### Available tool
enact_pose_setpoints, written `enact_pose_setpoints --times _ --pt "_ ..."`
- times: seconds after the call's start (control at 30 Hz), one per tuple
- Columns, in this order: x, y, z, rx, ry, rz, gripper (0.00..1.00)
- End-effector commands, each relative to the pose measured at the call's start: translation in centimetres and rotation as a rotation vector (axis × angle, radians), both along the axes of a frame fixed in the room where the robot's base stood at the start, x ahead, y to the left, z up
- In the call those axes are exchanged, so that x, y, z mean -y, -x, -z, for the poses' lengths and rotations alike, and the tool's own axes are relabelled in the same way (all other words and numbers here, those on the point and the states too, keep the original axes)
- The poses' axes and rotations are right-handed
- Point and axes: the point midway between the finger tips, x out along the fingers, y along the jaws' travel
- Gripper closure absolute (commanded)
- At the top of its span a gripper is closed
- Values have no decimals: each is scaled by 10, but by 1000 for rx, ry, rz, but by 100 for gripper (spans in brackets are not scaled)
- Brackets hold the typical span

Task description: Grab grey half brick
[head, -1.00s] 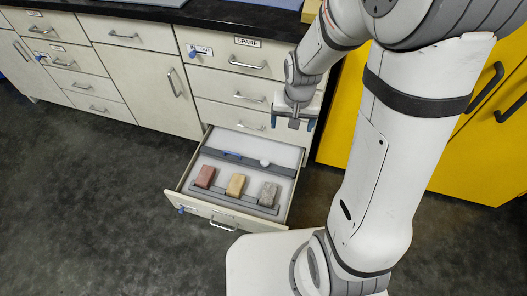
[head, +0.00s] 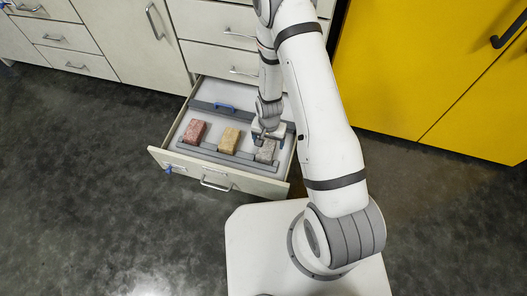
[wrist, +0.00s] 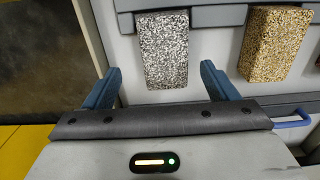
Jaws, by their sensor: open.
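The grey half brick (head: 265,151) lies in the open drawer at the right end of a row of bricks, partly hidden by my gripper in the head view. In the wrist view the speckled grey brick (wrist: 165,50) lies ahead of my gripper (wrist: 160,80), roughly centred between its two blue fingers. My gripper (head: 258,138) is open and empty, just above the drawer beside the brick. The wrist view shows no finger clearly touching the brick.
A yellow brick (head: 229,139) and a red brick (head: 194,132) lie to the left in the drawer (head: 225,178). Grey divider strips edge the bricks. A yellow cabinet (head: 430,70) stands at the right.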

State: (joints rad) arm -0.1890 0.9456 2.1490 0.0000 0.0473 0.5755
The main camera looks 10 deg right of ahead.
Motion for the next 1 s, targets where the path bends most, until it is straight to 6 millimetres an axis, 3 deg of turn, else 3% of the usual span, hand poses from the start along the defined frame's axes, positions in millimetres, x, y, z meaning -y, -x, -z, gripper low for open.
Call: enact_pose_setpoints --times 0.43,0.7,1.0 --pt "-6 -5 57 -1 1 0 20" --pt "-6 -5 60 1 0 1 20" --pt "-5 -5 60 1 0 1 43"
